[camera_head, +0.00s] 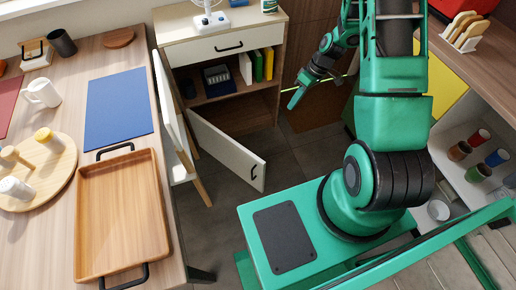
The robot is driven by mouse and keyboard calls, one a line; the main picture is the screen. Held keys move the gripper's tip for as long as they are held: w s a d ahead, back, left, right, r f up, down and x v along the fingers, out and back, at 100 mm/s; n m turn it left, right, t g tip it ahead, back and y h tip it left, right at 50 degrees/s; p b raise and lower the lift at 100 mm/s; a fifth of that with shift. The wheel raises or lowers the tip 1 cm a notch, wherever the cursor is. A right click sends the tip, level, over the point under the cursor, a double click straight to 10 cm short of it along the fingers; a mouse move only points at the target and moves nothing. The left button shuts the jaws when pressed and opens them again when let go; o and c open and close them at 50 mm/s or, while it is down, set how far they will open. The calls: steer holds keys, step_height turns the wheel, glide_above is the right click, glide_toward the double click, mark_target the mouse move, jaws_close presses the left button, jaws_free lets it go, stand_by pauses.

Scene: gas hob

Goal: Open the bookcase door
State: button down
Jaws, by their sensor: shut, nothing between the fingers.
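The bookcase (172,51) stands at the back centre, with a wooden top and a white drawer front. Its white lower door (222,147) stands swung out towards me from the left side, showing part of the dark wooden inside. A black handle (254,172) is near the door's free right end. My gripper (292,103) is shut and empty, in front of the bookcase's right side. It appears above and to the right of the door handle, apart from the door.
The bookcase's open shelf holds several books (257,66) and a dark box (217,80). At left, a table carries a wooden tray (122,215), a blue mat (118,105) and a round board. A white chair (171,115) stands between table and door. Grey floor lies below the door.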

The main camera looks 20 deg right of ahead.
steer(key=a+f+n+y, duration=0.1)
steer(key=a+f, duration=0.6)
steer(key=f, duration=0.4)
steer(key=s+a+f+n+y, duration=0.1)
steer(key=a+f, duration=0.7)
steer(key=f, duration=0.4)
steer(key=shift+s+t+y, duration=0.3)
steer(key=shift+t, duration=0.1)
steer(key=shift+d+f, duration=0.1)
